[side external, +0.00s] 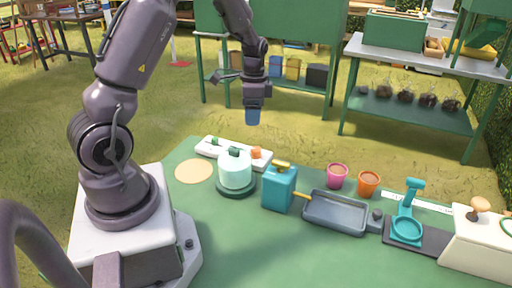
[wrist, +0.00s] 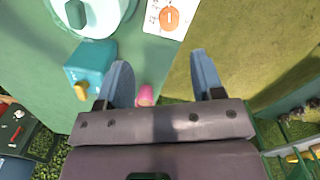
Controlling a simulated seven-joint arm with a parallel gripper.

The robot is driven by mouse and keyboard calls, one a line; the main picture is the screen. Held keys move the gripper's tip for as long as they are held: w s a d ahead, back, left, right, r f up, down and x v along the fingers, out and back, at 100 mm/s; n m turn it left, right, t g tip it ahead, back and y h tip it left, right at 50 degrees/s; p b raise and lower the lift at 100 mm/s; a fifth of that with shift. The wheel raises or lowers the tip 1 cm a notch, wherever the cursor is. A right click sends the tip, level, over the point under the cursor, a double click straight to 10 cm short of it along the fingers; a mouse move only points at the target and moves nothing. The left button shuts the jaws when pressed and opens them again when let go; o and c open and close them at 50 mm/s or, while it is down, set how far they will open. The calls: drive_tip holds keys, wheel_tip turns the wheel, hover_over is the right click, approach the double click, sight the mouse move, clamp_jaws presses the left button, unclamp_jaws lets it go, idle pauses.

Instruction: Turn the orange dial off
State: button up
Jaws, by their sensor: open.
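The orange dial (side external: 256,153) sits at the right end of a white panel (side external: 207,147) on the green table. In the wrist view the orange dial (wrist: 169,18) is a round knob with a pale bar across it, near the top edge. A green knob (side external: 210,141) is at the panel's other end. My gripper (side external: 253,118) hangs above the table's back edge, over the dial's side of the panel and apart from it. In the wrist view my gripper (wrist: 160,65) has its two blue fingers spread, with nothing between them.
A teal box (side external: 279,188) with a yellow top is close by on the right. Pink (side external: 338,176) and orange (side external: 368,183) pots and a grey tray (side external: 335,212) stand further right. The space above the panel looks clear.

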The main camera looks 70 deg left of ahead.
sight(256, 149)
drive_tip(key=f+m, duration=0.1)
drive_tip(key=f, duration=0.3)
drive_tip(key=f+m, duration=0.1)
drive_tip(key=f, duration=0.3)
drive_tip(key=w+f, duration=0.1)
drive_tip(key=f, duration=0.3)
drive_tip(key=shift+a+f+m+t, duration=0.15)
drive_tip(key=shift+a+m+t, duration=0.15)
drive_tip(key=shift+m, duration=0.1)
drive_tip(key=c, duration=0.9)
